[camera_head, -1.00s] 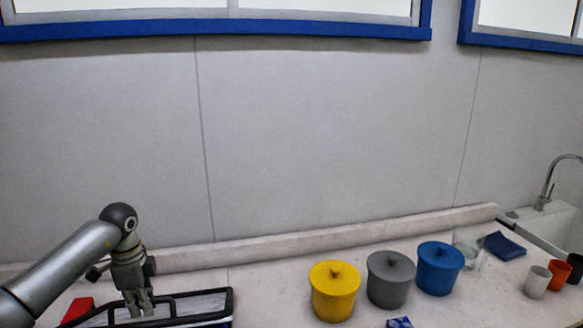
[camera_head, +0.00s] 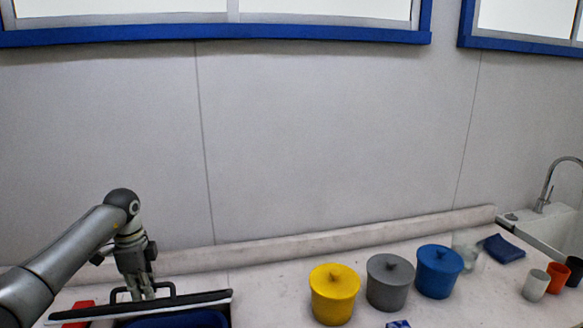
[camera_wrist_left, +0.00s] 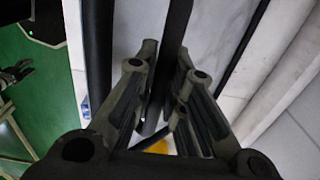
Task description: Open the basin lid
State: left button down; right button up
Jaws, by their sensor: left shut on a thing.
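The basin lid (camera_head: 195,301) is at the lower left of the head view, a flat panel with a dark frame and a black bar handle. It is tilted up and seen nearly edge-on. Below it the blue inside of the basin (camera_head: 180,320) shows. My left gripper (camera_head: 143,294) is shut on the lid's handle. In the left wrist view the dark handle bar (camera_wrist_left: 172,50) runs between the fingers of the gripper (camera_wrist_left: 165,105).
A yellow lidded pot (camera_head: 334,296), a grey one (camera_head: 389,284) and a blue one (camera_head: 438,273) stand right of the basin. A red object (camera_head: 75,312) lies at left. Cups (camera_head: 536,286) and a sink (camera_head: 545,225) are at far right. The wall is behind.

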pick_arm(q)
jog(key=shift+w+a+r+p, duration=0.15)
jog(key=shift+w+r+p, duration=0.2)
jog(key=shift+w+r, duration=0.4)
jog(key=shift+w+a+r, duration=0.15)
jog(key=shift+w+r, duration=0.1)
jog(key=shift+w, duration=0.25)
jog(key=shift+w+a+r, duration=0.1)
jog(key=shift+w+r, duration=0.1)
jog(key=shift+w, duration=0.3)
jog(key=c, duration=0.6)
grip_release()
jog(key=shift+c, duration=0.2)
jog(key=shift+r, duration=0.1)
